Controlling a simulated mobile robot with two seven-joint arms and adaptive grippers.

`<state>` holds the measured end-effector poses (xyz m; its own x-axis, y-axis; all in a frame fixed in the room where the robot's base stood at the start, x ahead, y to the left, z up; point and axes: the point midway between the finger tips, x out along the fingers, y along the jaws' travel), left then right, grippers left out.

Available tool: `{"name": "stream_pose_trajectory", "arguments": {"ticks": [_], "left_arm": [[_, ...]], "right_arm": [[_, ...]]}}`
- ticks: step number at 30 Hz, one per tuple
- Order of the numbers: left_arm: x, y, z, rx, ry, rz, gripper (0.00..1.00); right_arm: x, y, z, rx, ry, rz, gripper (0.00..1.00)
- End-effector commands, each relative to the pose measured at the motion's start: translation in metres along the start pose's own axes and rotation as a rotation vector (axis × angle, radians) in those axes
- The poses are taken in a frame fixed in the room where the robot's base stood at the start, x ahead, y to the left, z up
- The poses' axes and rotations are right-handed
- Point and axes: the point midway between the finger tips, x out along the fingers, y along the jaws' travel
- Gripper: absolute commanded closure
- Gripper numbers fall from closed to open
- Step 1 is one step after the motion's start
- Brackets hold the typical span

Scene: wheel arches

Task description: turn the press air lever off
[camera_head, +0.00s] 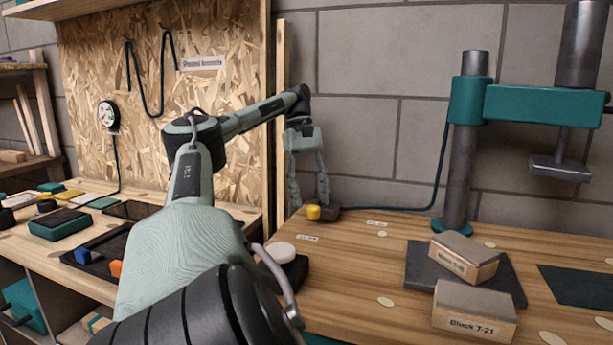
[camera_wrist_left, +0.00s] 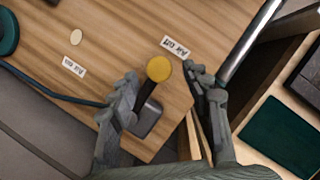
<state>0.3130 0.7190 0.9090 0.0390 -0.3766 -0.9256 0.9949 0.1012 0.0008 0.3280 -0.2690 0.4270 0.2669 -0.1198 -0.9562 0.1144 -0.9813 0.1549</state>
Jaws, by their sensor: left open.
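The press air lever has a yellow knob (camera_head: 314,212) on a dark stem and a small grey base. It stands at the left back corner of the right bench. In the left wrist view the knob (camera_wrist_left: 158,69) lies between the finger lines, nearer the "Air off" label (camera_wrist_left: 175,48) than the "Air on" label (camera_wrist_left: 74,67). My left gripper (camera_head: 310,198) is open, pointing down at the lever, with one finger on each side of it. It also shows in the left wrist view (camera_wrist_left: 161,76). I cannot tell whether a finger touches the lever. My right gripper is out of view.
A blue air hose (camera_head: 395,208) runs from the lever to the teal press (camera_head: 467,105). Two blocks (camera_head: 465,256) (camera_head: 474,309) are at the press's dark plate. A white round button (camera_head: 281,250) is near my arm. A wooden post (camera_head: 281,120) stands close left of the gripper.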

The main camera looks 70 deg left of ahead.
Motion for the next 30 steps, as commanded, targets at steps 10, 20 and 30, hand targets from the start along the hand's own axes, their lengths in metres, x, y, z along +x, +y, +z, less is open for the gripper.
{"name": "stream_pose_trajectory", "arguments": {"ticks": [10,20,30], "left_arm": [[-0.025,-0.004,-0.003,-0.012,0.001,-0.003,0.51],[-0.047,-0.005,-0.003,-0.014,-0.001,-0.004,0.51],[-0.056,-0.002,-0.002,-0.006,0.001,0.001,0.51]], "right_arm": [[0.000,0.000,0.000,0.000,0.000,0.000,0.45],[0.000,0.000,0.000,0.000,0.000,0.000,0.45],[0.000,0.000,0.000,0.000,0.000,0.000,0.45]]}}
